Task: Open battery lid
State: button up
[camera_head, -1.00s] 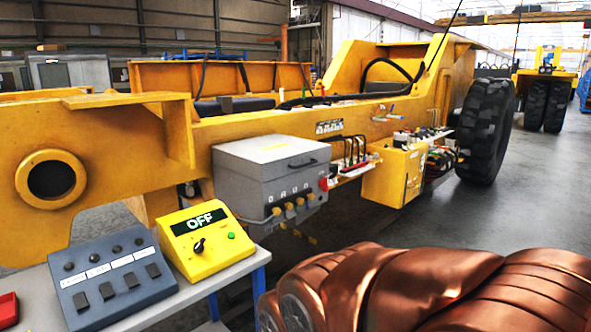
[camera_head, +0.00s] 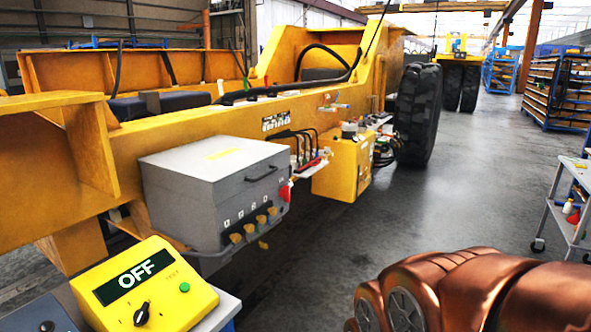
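The battery box is a grey metal case (camera_head: 185,205) mounted on the side of the yellow vehicle frame, left of the middle in the head view. Its flat grey lid (camera_head: 205,165) looks shut and carries a yellow label. A dark handle (camera_head: 260,174) is at the upper part of the front side. Several yellow-brown knobs or connectors (camera_head: 250,228) line the lower front, with a red part (camera_head: 284,192) at the right corner. My gripper is not in view, so its state and its distance from the lid are not shown.
A yellow control box (camera_head: 150,285) reading OFF stands in front of the battery box, lower left. A yellow cabinet (camera_head: 343,168) with cables is to its right, then a large black tyre (camera_head: 417,115). Grey floor is open on the right, before a cart (camera_head: 572,205).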

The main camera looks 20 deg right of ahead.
aim_at(213, 170)
jog(key=z, duration=0.15)
jog(key=i, duration=0.75)
jog(key=u, duration=0.6)
jog(key=i, duration=0.5)
jog(key=u, duration=0.35)
